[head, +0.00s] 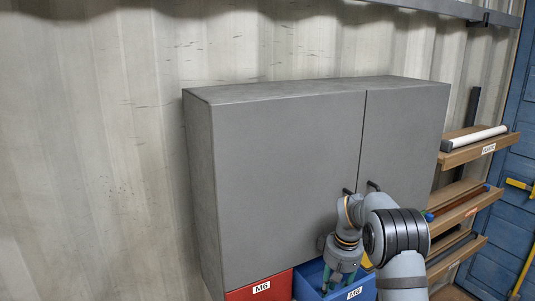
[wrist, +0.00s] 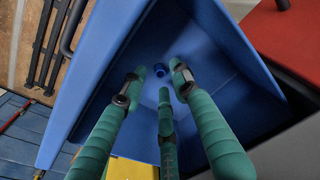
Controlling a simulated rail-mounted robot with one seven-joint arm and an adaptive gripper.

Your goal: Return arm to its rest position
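My arm reaches to the front of the grey cabinet (head: 275,180) in the head view. My gripper (head: 338,284) points down at the blue bin labelled M8 (head: 362,291). In the wrist view my gripper (wrist: 155,82) has its green fingers spread apart, with nothing between the tips. The fingers point into the blue bin (wrist: 225,60). A small blue round piece (wrist: 159,70) shows in the bin beyond the fingertips. How deep the fingertips reach is hard to tell.
A red bin labelled M6 (head: 262,286) stands left of the blue bin. A yellow thing (wrist: 131,169) shows beside the blue bin. The cabinet doors are shut, with dark handles (head: 348,192). Wooden shelves (head: 465,153) holding tubes and rods stand at the right.

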